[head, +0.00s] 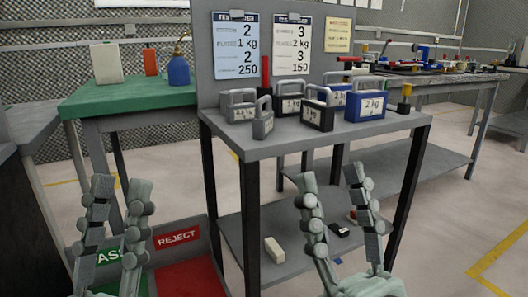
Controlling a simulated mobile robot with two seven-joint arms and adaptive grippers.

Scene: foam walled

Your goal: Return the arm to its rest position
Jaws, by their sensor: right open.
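My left gripper (118,225) is at the lower left, its two fingers upright and spread with nothing between them. My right gripper (338,205) is at the lower middle right, its fingers spread apart and empty. It stands in front of the grey table (290,145), and its fingers cover part of the lower shelf. No object touches either gripper in this view.
Several grey, black and blue weights, including a blue 2 kg one (366,106), stand on the grey table. A white block (274,250) lies on its lower shelf. Green and red PASS/REJECT bins (178,237) are at lower left. A green table (140,97) stands behind.

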